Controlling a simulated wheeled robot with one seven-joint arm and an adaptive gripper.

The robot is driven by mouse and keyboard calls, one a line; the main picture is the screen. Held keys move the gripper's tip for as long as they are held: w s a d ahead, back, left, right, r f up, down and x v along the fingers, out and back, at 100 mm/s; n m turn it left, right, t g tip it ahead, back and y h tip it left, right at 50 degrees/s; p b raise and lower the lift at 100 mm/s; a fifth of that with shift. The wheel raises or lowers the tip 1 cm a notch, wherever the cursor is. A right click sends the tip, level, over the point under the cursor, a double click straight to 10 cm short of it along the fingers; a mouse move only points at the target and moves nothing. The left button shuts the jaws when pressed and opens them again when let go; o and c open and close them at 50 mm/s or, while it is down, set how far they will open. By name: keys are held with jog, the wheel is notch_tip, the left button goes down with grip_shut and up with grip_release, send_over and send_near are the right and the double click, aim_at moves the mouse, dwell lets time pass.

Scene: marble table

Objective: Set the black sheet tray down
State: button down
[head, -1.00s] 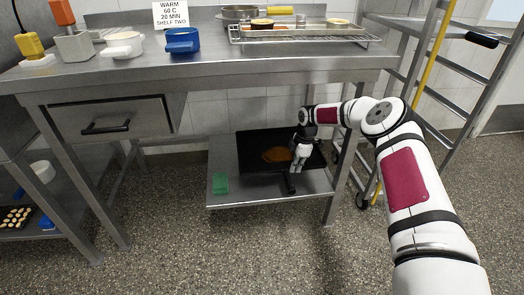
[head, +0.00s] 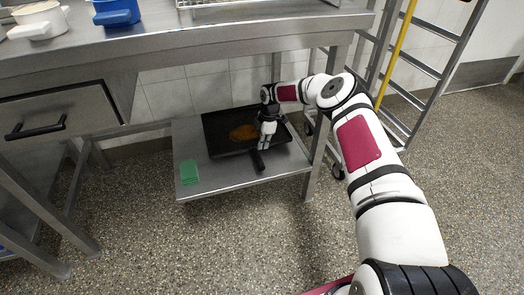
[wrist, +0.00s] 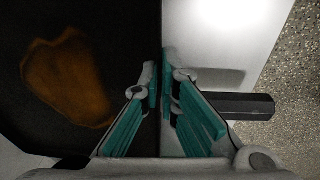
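The black sheet tray (head: 222,144) is over the steel lower shelf under the table, with an orange-brown patch (head: 243,132) on its floor. My gripper (head: 265,146) points down at the tray's near right edge. In the wrist view my gripper's teal-padded fingertips (wrist: 162,75) are close together on either side of the tray's rim, with the tray (wrist: 125,25) to the left. A black handle (head: 258,160) sticks out on the near side. I cannot tell whether the tray's whole underside touches the shelf.
The lower shelf (head: 225,182) has bare room in front of the tray. A green block (head: 189,172) lies at its near left. A table leg (head: 317,165) stands close to the right of the tray, and the tabletop is overhead. A wheeled rack (head: 415,80) stands further right.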

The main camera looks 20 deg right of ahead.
aim_at(262, 154)
jog(key=shift+f+b, duration=0.55)
jog(key=shift+f, duration=1)
jog(key=c, duration=1.8)
grip_release()
jog(key=shift+s, duration=0.1)
notch_tip(262, 154, up, 8)
jog(key=d+p, duration=0.1)
jog(key=p, duration=0.2)
jog(key=shift+s+f, duration=0.2)
